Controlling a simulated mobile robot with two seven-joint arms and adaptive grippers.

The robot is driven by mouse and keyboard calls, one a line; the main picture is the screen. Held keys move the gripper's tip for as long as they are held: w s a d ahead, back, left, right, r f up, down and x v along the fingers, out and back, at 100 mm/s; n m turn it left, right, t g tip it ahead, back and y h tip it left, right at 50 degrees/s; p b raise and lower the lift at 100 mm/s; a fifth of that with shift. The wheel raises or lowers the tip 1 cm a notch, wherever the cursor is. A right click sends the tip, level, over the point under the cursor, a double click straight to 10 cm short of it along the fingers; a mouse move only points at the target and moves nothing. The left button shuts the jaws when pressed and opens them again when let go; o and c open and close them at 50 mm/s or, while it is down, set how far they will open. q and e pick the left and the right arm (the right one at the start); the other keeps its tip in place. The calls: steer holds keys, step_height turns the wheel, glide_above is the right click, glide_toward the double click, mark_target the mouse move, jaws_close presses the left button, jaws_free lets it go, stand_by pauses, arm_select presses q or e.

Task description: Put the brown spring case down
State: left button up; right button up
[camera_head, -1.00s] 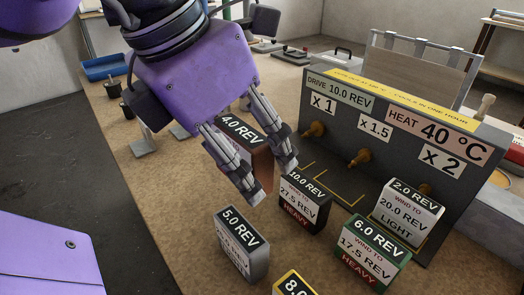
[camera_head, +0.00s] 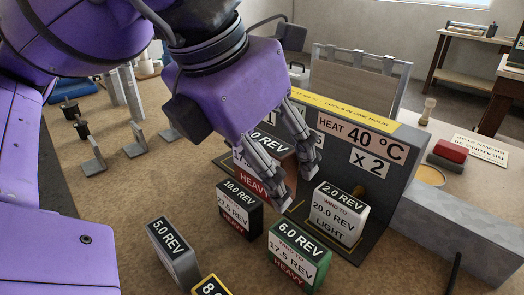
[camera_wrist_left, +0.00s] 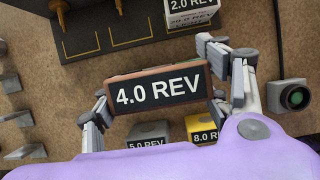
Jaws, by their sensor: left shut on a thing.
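The brown spring case (camera_head: 253,181) hangs in my left gripper (camera_head: 294,180), in front of the dark station panel (camera_head: 375,190). In the head view its red HEAVY band shows and the fingers cover part of its top. In the left wrist view the case (camera_wrist_left: 140,95) shows its black 4.0 REV label, with the gripper's (camera_wrist_left: 158,90) fingers shut on its two ends. It appears raised above the table. The panel's middle bay is partly hidden behind the gripper. My right gripper is in neither view.
The white 2.0 REV case (camera_head: 341,212) stands at the panel's x 2 place. Cases 10.0 REV (camera_head: 239,207), 6.0 REV (camera_head: 298,257), 5.0 REV (camera_head: 173,253) and 8.0 REV (camera_head: 212,288) stand in front. Empty yellow-marked bays (camera_wrist_left: 100,32) show in the wrist view.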

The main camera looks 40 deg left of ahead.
arm_select(q)
steer(key=w+a+f, duration=0.1)
steer(key=w+f, duration=0.1)
steer(key=w, duration=0.1)
steer(key=w+a+f+b, duration=0.1)
steer(key=w+f, duration=0.2)
steer(key=w, duration=0.1)
steer(key=w+a+f, duration=0.2)
steer(key=w, duration=0.1)
steer(key=shift+w+f, duration=0.2)
steer(key=shift+f, duration=0.1)
steer(key=x, duration=0.2)
steer(key=a+b+x, duration=0.1)
steer(key=x, duration=0.1)
steer(key=shift+f, duration=0.6)
steer(key=shift+d, duration=0.1)
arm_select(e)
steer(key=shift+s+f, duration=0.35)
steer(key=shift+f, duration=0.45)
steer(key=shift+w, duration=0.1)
arm_select(q)
steer(key=shift+f, duration=0.1)
steer(key=o, duration=1.5)
steer(key=shift+s+b, duration=0.1)
steer(key=shift+b, duration=0.2)
steer(key=shift+c, duration=0.2)
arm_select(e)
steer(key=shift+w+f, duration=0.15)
